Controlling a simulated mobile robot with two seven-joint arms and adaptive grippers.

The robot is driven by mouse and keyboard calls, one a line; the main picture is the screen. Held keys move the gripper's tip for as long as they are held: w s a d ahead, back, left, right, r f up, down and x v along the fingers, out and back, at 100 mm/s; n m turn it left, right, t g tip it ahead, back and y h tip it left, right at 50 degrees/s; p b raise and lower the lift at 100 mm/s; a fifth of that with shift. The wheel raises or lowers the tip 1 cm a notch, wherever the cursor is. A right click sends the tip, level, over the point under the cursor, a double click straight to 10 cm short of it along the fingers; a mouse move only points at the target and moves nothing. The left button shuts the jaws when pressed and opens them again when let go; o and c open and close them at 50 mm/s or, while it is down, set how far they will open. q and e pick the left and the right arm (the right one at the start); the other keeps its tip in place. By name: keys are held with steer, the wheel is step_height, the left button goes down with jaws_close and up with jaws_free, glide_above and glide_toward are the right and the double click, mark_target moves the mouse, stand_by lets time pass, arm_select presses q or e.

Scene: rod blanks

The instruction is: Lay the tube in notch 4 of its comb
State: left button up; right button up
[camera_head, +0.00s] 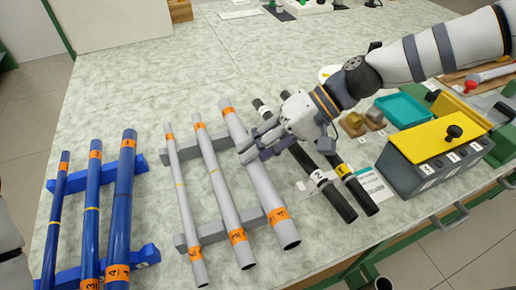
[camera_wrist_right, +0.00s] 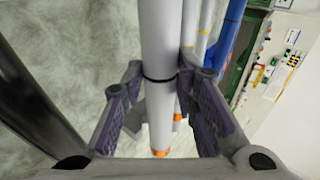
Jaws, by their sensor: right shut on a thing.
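My right gripper (camera_head: 255,148) is shut on a thick grey tube (camera_head: 259,178), the rightmost of three grey tubes, at its upper half. The tube has orange bands near both ends; the near one reads 4. In the right wrist view the tube (camera_wrist_right: 158,40), with a dark ring, runs between the purple finger pads (camera_wrist_right: 160,100). Two grey comb bars, far (camera_head: 194,152) and near (camera_head: 220,229), cross beneath the grey tubes. The held tube lies along their right end; I cannot tell whether it rests in a notch or hovers just above. My left gripper is not in view.
Two thinner grey tubes (camera_head: 183,190) (camera_head: 219,178) lie just left of the held one. Blue tubes (camera_head: 122,200) lie on blue combs (camera_head: 145,256) at left. Black rods (camera_head: 328,187) are close on the right, beyond them a yellow-lidded grey box (camera_head: 437,135) and teal tray (camera_head: 402,108).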

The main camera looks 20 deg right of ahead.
steer(key=shift+f, duration=0.6)
steer(key=o, duration=1)
steer(key=v, duration=1.2)
